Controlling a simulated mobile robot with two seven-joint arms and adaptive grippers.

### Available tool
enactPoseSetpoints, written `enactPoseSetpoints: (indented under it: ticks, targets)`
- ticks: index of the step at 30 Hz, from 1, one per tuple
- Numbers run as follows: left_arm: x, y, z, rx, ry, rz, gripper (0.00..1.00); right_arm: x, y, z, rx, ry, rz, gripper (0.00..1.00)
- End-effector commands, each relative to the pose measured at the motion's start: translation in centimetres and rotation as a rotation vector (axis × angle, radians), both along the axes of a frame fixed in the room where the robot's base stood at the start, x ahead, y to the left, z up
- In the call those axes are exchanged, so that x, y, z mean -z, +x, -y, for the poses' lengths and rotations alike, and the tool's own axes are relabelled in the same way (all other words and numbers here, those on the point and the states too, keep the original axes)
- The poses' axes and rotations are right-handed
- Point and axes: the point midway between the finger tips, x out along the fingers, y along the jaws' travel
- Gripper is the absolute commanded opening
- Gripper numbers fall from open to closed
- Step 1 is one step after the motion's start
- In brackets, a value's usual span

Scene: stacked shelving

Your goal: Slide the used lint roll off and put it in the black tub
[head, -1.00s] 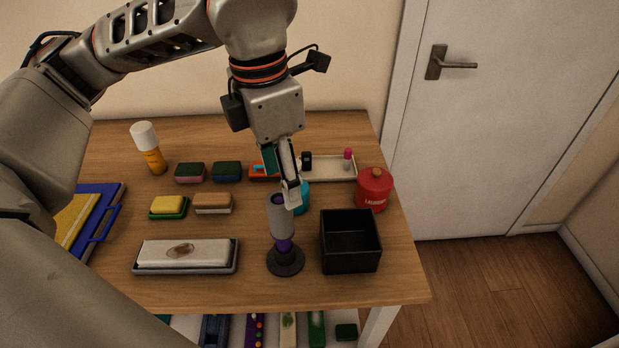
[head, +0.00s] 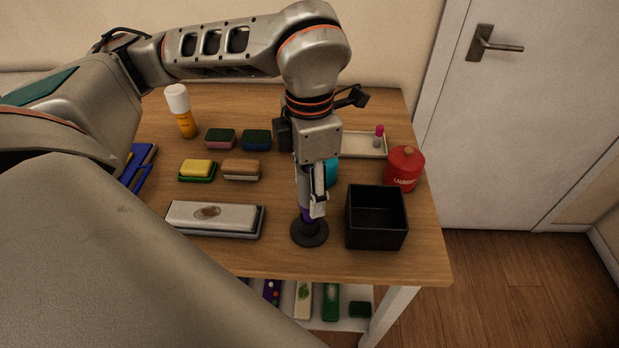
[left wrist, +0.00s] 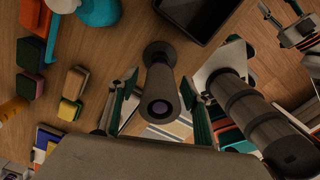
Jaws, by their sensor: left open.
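The lint roll is a grey sleeve with a purple core. It stands upright on a round black base (head: 309,234) on the table, mostly hidden behind my left gripper (head: 316,205) in the head view; some purple shows under it. In the left wrist view the lint roll (left wrist: 161,92) points at the camera, between the two fingers of my left gripper (left wrist: 160,82). The fingers are open, with a gap visible on each side of the roll. The black tub (head: 376,222) stands just right of the base and looks empty. Part of what looks like my right gripper (left wrist: 284,14) shows at the upper right.
A red laundry pot (head: 405,170) stands behind the tub. A white stone block (head: 212,215) lies left of the base. A teal object (head: 332,172) is close behind my left gripper.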

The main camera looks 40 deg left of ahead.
Motion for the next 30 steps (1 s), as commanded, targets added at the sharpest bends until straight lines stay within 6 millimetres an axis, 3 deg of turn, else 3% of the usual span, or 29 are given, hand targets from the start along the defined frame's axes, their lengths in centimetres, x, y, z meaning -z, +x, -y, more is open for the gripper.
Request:
enactPoseSetpoints:
  ticks: [5, 10, 30]
  targets:
    - [0.0, 0.01, -0.01, 0.0, 0.0, 0.0, 0.49, 0.42, -0.32, 0.07, 0.0, -0.002, -0.009, 0.4]
    - [-0.02, 0.01, -0.01, 0.0, 0.0, 0.0, 0.08, 0.55, -0.4, 0.09, 0.0, -0.003, -0.012, 0.4]
    - [-0.64, 0.04, 0.0, -0.001, 0.0, 0.001, 0.08, -0.26, -0.12, 0.03, 0.0, -0.001, -0.001, 0.4]
